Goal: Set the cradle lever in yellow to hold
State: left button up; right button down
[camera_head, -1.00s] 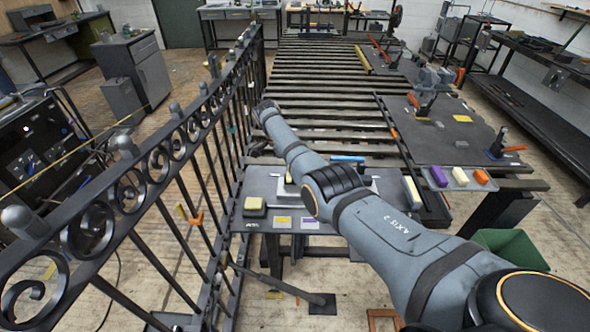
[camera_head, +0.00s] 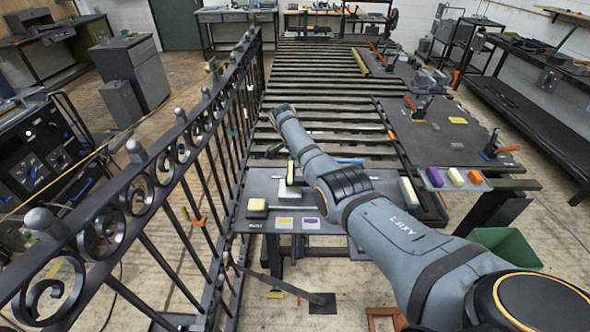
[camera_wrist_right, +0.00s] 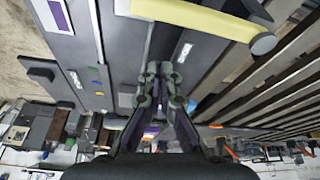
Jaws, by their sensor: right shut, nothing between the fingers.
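A yellow bar-like handle (camera_wrist_right: 200,18) with a pale rounded end fills the top of the right wrist view, just beyond my right fingertips. What seems to be the same yellow piece (camera_head: 291,173) stands near a pale block on the small dark table (camera_head: 330,222), beside my right arm. My right gripper (camera_wrist_right: 165,70) is shut and empty in the right wrist view; it looks apart from the bar. In the head view that gripper is hidden behind my arm. No hold mark can be read. My left gripper is not in view.
A black scroll gate (camera_head: 150,180) runs along the left. The small table carries a yellow label (camera_head: 284,222), a purple label (camera_head: 310,223) and a cream-topped block (camera_head: 257,207).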

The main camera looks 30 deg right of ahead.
jog(key=b+v, duration=0.2)
jog(key=v, duration=0.7)
jog(key=shift+w+r, duration=0.25)
jog(key=shift+w, duration=0.1)
jog(key=shift+w+f, duration=0.1)
